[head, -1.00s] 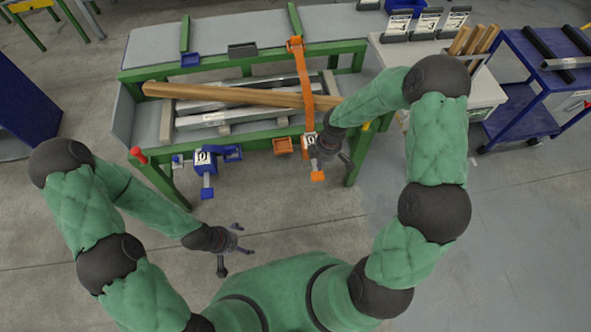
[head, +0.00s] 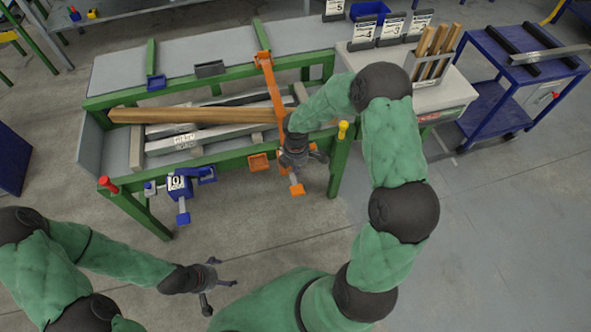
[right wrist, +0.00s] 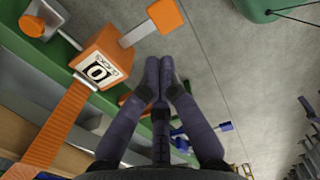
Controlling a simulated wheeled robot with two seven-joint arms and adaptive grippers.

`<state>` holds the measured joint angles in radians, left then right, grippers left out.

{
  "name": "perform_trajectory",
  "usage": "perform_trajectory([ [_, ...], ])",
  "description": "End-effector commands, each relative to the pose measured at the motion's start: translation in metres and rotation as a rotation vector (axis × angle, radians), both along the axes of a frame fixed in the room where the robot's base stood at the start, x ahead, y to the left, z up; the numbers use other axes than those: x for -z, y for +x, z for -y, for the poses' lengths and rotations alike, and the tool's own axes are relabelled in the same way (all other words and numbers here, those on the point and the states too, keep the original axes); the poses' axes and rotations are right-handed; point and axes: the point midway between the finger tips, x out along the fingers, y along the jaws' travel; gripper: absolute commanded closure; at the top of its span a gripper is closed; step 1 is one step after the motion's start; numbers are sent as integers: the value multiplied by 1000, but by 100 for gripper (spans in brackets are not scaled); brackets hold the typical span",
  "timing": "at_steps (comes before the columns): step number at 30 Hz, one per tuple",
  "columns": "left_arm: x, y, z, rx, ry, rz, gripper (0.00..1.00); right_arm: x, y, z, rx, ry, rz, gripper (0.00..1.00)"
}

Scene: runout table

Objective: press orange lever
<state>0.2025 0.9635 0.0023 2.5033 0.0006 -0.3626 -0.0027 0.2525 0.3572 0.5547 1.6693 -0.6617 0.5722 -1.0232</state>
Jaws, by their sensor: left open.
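The orange lever ends in an orange pad (head: 297,190) and hangs from the front rail of the green table; in the right wrist view its pad (right wrist: 165,14) sits on a short metal rod. The rod comes from an orange box (right wrist: 108,52) marked 0. My right gripper (head: 305,162) hides most of that box in the head view. In the right wrist view my right gripper (right wrist: 159,68) is shut and empty, its fingertips together beside the box and below the pad, apart from the pad in the picture. My left gripper (head: 222,284) is open and empty over the floor.
A blue lever unit (head: 180,186) marked 0 hangs on the same rail, left of the orange one. An orange arm (head: 272,80) crosses the table near a wooden beam (head: 190,116) and metal bars. An orange block (head: 259,162) is on the rail. The floor in front is clear.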

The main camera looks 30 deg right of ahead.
Motion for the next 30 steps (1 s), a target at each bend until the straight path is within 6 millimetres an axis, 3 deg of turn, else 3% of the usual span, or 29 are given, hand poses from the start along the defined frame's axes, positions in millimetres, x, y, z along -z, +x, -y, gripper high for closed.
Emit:
perform_trajectory([
  [3,13,0,0,0,0,0,14,28,-1,-1,0,2,-3,100],
  [15,42,0,0,0,0,-1,14,95,0,0,0,1,0,100],
  [21,49,0,0,0,0,-1,14,109,0,0,1,1,0,100],
  [30,49,0,0,0,0,0,14,110,0,0,0,1,0,100],
])
